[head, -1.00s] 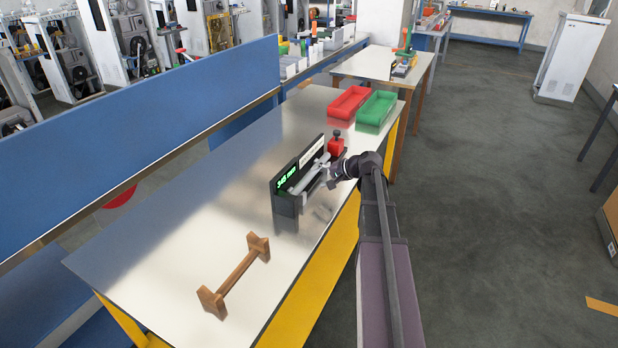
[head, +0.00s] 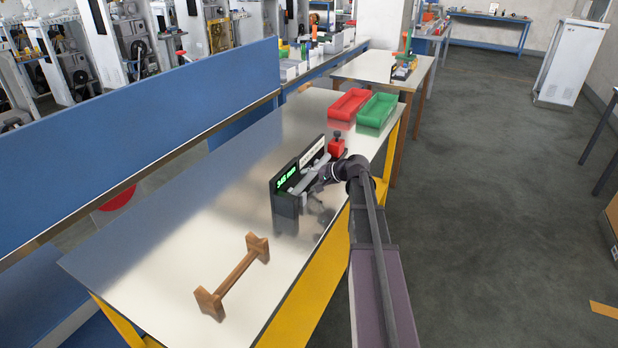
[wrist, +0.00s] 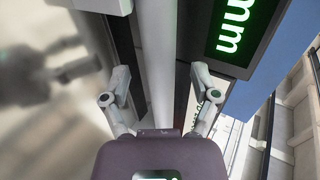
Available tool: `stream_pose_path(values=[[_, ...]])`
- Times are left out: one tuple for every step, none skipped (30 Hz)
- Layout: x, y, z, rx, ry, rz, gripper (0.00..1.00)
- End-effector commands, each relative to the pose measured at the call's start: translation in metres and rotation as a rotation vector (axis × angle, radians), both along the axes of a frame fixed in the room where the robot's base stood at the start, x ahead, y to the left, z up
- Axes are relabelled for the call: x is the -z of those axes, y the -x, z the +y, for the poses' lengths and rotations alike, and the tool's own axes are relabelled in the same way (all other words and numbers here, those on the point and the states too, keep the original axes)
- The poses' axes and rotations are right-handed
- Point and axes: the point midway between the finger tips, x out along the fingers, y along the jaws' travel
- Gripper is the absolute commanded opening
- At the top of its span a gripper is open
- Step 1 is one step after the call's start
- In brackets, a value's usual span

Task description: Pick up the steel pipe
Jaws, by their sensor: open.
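The steel pipe (wrist: 160,60) is a pale grey cylinder in the wrist view, running between the two fingers of my gripper (wrist: 160,92). It lies along a dark measuring gauge (head: 285,203) with a green lit readout, which also shows in the wrist view (wrist: 262,40). In the head view my gripper (head: 308,184) is at the front of the gauge and covers most of the pipe there. The gripper is open, one finger on each side of the pipe. I cannot tell whether either finger touches it.
A wooden stand (head: 240,276) is at the near part of the metal table (head: 170,255). A red knob block (head: 337,147) is at the gauge's far end. A red tray (head: 349,104) and a green tray (head: 377,110) stand farther back. The left tabletop is clear.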

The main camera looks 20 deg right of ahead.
Motion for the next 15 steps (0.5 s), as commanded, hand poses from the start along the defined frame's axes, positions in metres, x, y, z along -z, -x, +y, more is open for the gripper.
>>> stream_pose_path(values=[[0.0000, 0.0001, -0.0001, 0.000, 0.000, 0.000, 0.78], [0.0000, 0.0001, -0.0001, 0.000, 0.000, 0.000, 0.75], [0.0000, 0.0001, -0.0001, 0.000, 0.000, 0.000, 0.63], [0.0000, 0.0001, -0.0001, 0.000, 0.000, 0.000, 0.54], [0.0000, 0.0000, -0.0002, 0.000, 0.000, 0.000, 0.45], [0.0000, 0.0000, -0.0002, 0.000, 0.000, 0.000, 0.33], [0.0001, 0.0000, -0.0001, 0.000, 0.000, 0.000, 0.24], [0.0001, 0.0000, -0.0001, 0.000, 0.000, 0.000, 0.15], [0.0001, 0.0002, -0.0001, 0.000, 0.000, 0.000, 0.04], [0.0002, 0.0001, -0.0001, 0.000, 0.000, 0.000, 0.00], [0.0002, 0.0001, -0.0001, 0.000, 0.001, 0.001, 0.00], [0.0002, 0.0001, -0.0001, 0.000, 0.001, 0.001, 0.00], [-0.0001, 0.0001, -0.0001, 0.000, 0.000, 0.000, 0.00], [0.0000, 0.0000, 0.0000, 0.000, 0.000, 0.000, 0.00], [0.0001, 0.0000, 0.0000, 0.000, 0.000, 0.000, 0.00]])
